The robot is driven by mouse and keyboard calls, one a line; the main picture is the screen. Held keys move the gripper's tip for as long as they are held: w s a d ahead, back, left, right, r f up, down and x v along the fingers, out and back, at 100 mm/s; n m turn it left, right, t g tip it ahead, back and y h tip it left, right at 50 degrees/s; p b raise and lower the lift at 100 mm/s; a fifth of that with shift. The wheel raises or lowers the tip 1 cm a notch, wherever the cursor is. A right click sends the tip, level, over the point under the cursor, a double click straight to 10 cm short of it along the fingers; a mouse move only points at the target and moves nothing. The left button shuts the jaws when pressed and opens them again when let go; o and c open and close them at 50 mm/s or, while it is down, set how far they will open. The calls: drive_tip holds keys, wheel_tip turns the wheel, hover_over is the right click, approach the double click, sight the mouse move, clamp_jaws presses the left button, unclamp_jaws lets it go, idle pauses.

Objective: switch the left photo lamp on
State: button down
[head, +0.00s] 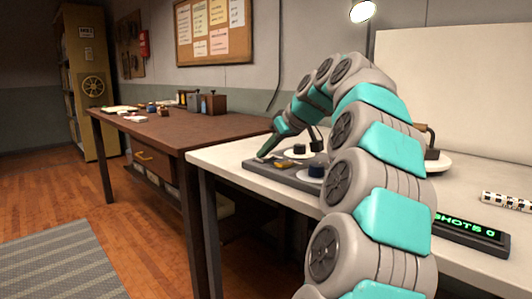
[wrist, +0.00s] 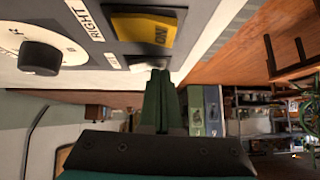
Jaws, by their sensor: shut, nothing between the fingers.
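A grey control panel (head: 300,180) lies on the white table. My gripper (head: 274,146) reaches down to its left end, with the fingers shut and empty. In the wrist view, the shut fingertips (wrist: 160,74) are at a pale switch (wrist: 148,66) at the panel's edge and partly cover it. Whether they touch it, I cannot tell. A yellow rocker switch (wrist: 145,28) marked ON sits beside it, by the label RIGHT (wrist: 90,18). The label near the pale switch is partly hidden. One lamp head (head: 362,10) at the top of the head view looks bright.
A black knob (wrist: 40,57) on a white dial is near the switches. My arm hides part of the white table (head: 225,157). A display (head: 468,232) reading SHOTS 0 stands at right. A brown desk (head: 180,132) with small items adjoins on the left.

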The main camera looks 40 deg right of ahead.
drive_tip(key=shift+w+d+r+p, duration=0.1)
drive_tip(key=shift+d+r+p, duration=0.15)
drive_tip(key=shift+d, duration=0.45)
